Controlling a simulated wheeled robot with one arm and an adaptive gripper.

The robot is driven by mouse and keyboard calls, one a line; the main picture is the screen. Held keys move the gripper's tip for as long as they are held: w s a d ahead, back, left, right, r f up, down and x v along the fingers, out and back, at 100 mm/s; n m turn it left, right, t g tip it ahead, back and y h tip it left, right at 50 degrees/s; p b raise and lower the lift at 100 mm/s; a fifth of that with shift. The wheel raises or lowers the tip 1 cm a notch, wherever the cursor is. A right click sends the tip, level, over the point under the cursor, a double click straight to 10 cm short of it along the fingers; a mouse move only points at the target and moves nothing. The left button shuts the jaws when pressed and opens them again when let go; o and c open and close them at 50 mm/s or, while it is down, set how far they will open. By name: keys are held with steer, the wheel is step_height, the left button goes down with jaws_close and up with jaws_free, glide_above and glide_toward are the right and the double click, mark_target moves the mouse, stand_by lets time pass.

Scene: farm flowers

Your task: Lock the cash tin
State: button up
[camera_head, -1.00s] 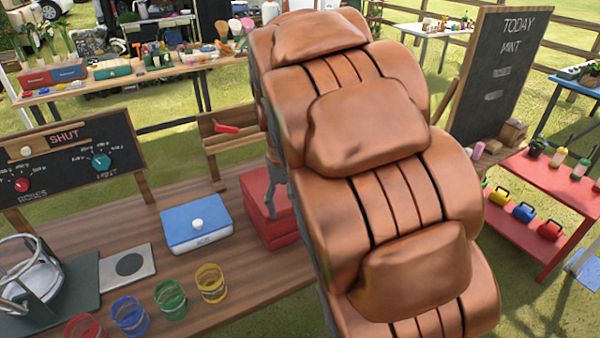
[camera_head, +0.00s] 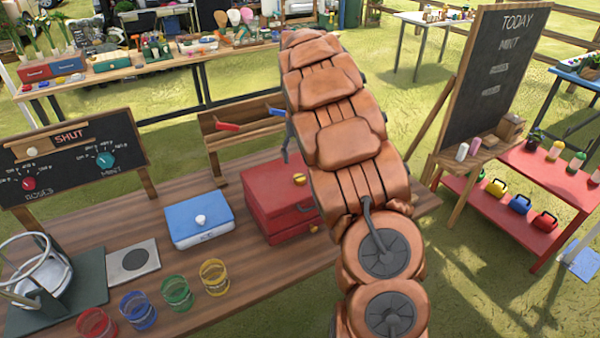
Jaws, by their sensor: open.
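A red metal box (camera_head: 270,184), which looks like the cash tin, stands on the wooden table. It has a round brass knob (camera_head: 299,179) on top and a dark handle at the front. Its right side is partly hidden by my copper-coloured arm. I cannot read whether it is locked. My gripper (camera_head: 287,140) shows only as grey fingers past the left edge of my arm, above the back of the red box. It is open; most of it is hidden, and nothing shows in it.
A blue-lidded white box (camera_head: 198,219) with a white knob stands left of the red box. Several coloured glass cups (camera_head: 177,292) line the table's front. A wooden rack (camera_head: 240,128) with red and blue handles stands behind. A board reading SHUT (camera_head: 75,160) is at the left.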

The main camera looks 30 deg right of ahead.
mark_target(300, 176)
steer(key=shift+f+p, duration=1.25)
steer(key=shift+f, duration=2.35)
steer(key=c, duration=1.1)
